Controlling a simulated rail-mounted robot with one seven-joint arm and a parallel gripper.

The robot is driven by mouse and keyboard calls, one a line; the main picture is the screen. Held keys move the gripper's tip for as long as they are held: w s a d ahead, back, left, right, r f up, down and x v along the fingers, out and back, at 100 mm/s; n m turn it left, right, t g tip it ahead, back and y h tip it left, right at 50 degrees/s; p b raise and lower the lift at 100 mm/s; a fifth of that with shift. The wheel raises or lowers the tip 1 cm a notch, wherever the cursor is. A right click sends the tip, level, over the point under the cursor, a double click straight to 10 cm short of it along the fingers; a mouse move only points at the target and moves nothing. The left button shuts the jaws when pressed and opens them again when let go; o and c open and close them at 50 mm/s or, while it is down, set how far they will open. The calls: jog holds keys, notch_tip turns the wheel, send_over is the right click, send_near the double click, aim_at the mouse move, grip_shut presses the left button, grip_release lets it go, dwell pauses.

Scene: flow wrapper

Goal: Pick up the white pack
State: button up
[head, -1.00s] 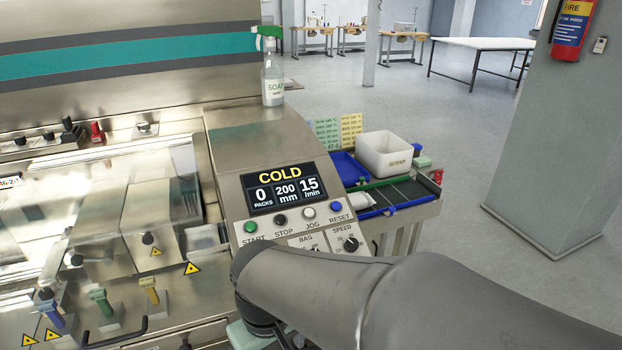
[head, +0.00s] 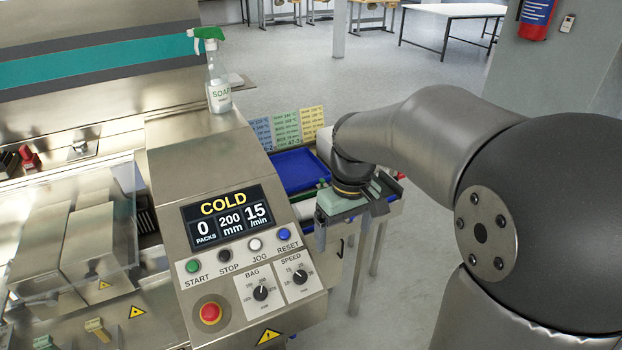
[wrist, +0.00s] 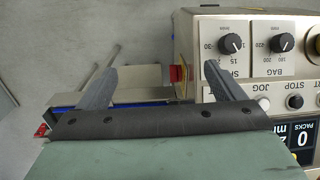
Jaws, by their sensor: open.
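The white pack (head: 306,210) shows only as a small pale patch beside the console's right edge in the head view, partly hidden by my gripper. My gripper (head: 335,238) is in front of the outfeed, to the right of the console and close to the pack. The wrist view shows my gripper (wrist: 160,70) open, its two grey fingers spread with nothing between them. I cannot make out the pack in the wrist view.
The console (head: 235,215) with its screen, knobs and red stop button stands left of my gripper. A blue tray (head: 298,172) lies behind. A soap spray bottle (head: 218,85) stands on the machine. Open floor lies to the right.

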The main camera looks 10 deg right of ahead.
jog(key=w+d+r+n, duration=0.1)
jog(key=w+n, duration=0.2)
jog(key=w, duration=0.9)
jog(key=n+g, duration=0.1)
jog(key=n, duration=1.2)
send_over(310, 205)
jog(key=w, duration=0.1)
jog(key=shift+y, duration=0.3)
jog(key=f, duration=1.6)
jog(key=shift+d+f+p, duration=0.3)
jog(key=shift+f, duration=0.1)
jog(key=shift+a+f, duration=0.1)
jog(key=shift+f, duration=0.4)
notch_tip(310, 205, down, 2)
jog(key=shift+s+f+b, duration=0.1)
jog(key=shift+s+b, duration=0.05)
jog(key=shift+b, duration=0.8)
jog(key=shift+s+a+f+p, duration=0.1)
jog(key=shift+f+p, duration=0.1)
jog(key=shift+f, duration=0.35)
jog(key=shift+s+a+f+p, duration=0.1)
jog(key=shift+f+p, duration=0.1)
jog(key=shift+f, duration=0.35)
jog(key=c, duration=1.1)
